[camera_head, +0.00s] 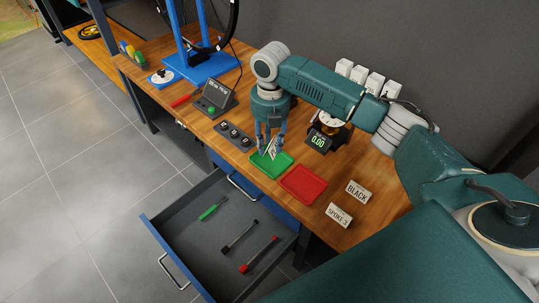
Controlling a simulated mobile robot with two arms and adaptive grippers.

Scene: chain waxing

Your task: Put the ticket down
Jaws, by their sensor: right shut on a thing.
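My right gripper (270,146) is shut on a small white ticket with dark marks (273,151). It holds the ticket tilted over the green tray (259,165) on the wooden bench. Whether the ticket touches the tray cannot be told. The fingers hide part of the ticket. A red tray (303,184) sits just to the right of the green one and looks empty. Two cards lie farther right, one reading BLACK (358,193) and one reading SPOKE 3 (339,215). My left gripper is not in view.
An open drawer (172,212) below the bench holds several hand tools. A scale with a green display (319,141), a dark three-part block (234,136) and a small screen (217,95) stand near the trays. A blue wheel stand (203,66) is farther left.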

